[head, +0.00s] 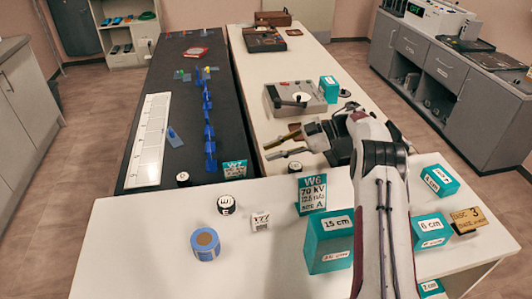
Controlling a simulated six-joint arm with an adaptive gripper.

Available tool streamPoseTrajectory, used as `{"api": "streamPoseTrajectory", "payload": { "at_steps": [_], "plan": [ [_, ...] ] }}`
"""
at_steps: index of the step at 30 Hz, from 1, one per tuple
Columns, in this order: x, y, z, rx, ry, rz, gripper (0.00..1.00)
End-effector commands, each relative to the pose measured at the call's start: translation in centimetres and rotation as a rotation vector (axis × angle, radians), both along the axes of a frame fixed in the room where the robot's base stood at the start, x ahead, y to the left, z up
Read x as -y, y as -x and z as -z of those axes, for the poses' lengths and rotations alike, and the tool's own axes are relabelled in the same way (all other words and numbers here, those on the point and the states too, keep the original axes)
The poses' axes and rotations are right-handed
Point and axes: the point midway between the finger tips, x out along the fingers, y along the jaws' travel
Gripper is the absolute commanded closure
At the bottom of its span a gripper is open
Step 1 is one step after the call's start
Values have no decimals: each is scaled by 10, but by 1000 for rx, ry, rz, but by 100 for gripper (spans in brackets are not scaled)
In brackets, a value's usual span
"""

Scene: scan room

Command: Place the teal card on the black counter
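A teal card (313,194) with white lettering, reading W6 and 70 KV, stands upright on the near white table, behind the large teal 15 cm block. A smaller teal card (235,169) with similar lettering stands at the near right corner of the black counter (190,80). The black counter is the long dark surface at left. My gripper (267,149) points left above the long white table, right of the black counter. Its two fingers are apart with nothing visible between them. It is apart from both cards.
Blue holders (209,130) run along the black counter beside a long white strip (150,140). A blue roll (205,244) and small labelled pieces sit on the near white table (140,240). Teal blocks (328,242) stand at right. A grey device (295,98) lies beyond my gripper.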

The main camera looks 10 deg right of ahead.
Motion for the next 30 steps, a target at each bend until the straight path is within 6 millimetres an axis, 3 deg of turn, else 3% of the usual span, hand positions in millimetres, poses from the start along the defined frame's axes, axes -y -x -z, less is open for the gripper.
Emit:
{"api": "streamPoseTrajectory", "payload": {
  "at_steps": [20, 26, 30],
  "plan": [
    [1, -1, -3, 5, 0, 4, 79],
    [-4, -16, -25, 53, -4, 51, 79],
    [-11, -36, -58, 120, -11, 125, 79]
  ]
}}
